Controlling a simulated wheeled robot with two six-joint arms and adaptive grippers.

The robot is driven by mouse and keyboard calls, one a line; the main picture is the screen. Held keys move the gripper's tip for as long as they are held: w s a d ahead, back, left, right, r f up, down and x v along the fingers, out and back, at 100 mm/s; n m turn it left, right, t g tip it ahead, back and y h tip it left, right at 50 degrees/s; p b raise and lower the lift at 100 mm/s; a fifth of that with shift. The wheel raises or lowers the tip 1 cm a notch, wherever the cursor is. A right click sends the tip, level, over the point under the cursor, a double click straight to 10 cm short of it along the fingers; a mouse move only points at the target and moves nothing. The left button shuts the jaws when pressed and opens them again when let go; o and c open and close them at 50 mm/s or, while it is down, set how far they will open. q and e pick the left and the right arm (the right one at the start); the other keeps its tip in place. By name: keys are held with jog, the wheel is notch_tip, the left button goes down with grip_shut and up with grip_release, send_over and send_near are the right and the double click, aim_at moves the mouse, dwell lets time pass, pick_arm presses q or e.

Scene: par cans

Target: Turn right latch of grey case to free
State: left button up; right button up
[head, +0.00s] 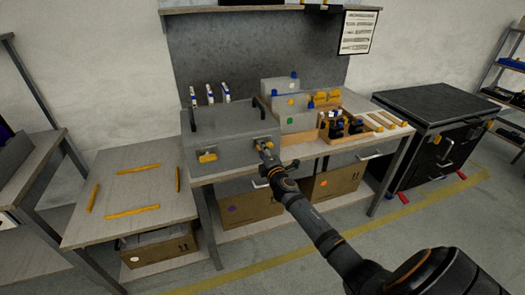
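The grey case (235,143) stands at the left end of the workbench, its front face towards me, with two dark upright handles on top. Its left latch (207,156) is yellow and shows plainly on the front. My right gripper (265,150) reaches the right part of the front face, where a bit of yellow, seemingly the right latch (268,144), shows at its fingertips. The fingers and arm cover most of this latch. I cannot tell its angle or whether the fingers are closed on it. My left gripper is out of view.
Behind the case stand several white-and-blue items (210,94). To the right are grey boxes (279,87) and a wooden tray (325,133) with dark and yellow parts. A low table (125,190) with yellow strips stands left; a black case (430,105) stands right.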

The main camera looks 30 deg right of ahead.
jog(key=v, duration=1.2)
dwell(0.3)
jog(key=s+d+f+m+g+p, duration=0.1)
jog(key=s+f+m+g, duration=0.2)
jog(key=f, duration=0.7)
jog(key=s+d+f+m+g, duration=0.1)
jog(key=s+f+m+g, duration=0.3)
jog(key=f, duration=0.7)
jog(key=s+d+f+g+p, duration=0.15)
jog(key=s+f, duration=0.35)
jog(key=f, duration=0.5)
jog(key=s+a+f+m+g+y, duration=0.1)
jog(key=s+a+f, duration=0.3)
jog(key=s, duration=0.7)
jog(key=s+a+f+m+g+y, duration=0.1)
jog(key=s+a+f+m+g, duration=0.3)
jog(key=s+f, duration=0.5)
jog(key=s+a+f+m+g+y, duration=0.1)
jog(key=s+a+f+m+g, duration=0.2)
jog(key=s, duration=1)
notch_tip(320, 180, down, 4)
jog(key=shift+a+f+p, duration=0.15)
jog(key=shift+a+p, duration=0.2)
jog(key=shift+a, duration=0.65)
